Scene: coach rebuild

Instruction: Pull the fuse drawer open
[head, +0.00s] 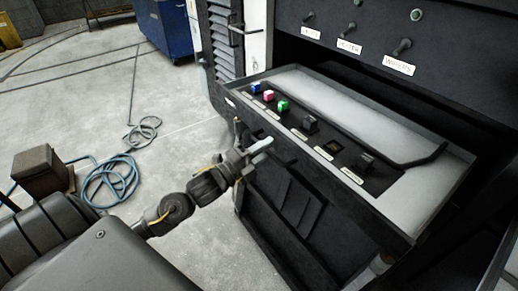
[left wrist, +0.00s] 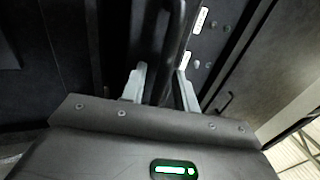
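The fuse drawer (head: 330,90) stands pulled out from the dark cabinet. Its tray holds a blue fuse (head: 256,88), a pink fuse (head: 268,96), a green fuse (head: 282,106) and black ones (head: 310,124) in a row, with an empty-looking square slot (head: 329,148). The dark drawer handle (head: 283,157) sticks out from the front. My left gripper (head: 262,146) is at this handle. In the left wrist view, the pale fingers of my left gripper (left wrist: 161,90) lie on both sides of the handle bar (left wrist: 177,45) and appear closed on it. My right gripper is not in view.
Above the drawer is a panel with labelled switches (head: 349,28). A blue hose (head: 110,180) lies coiled on the floor near a brown box (head: 40,171). A blue bin (head: 168,25) stands at the back. Concrete floor left of the drawer is mostly clear.

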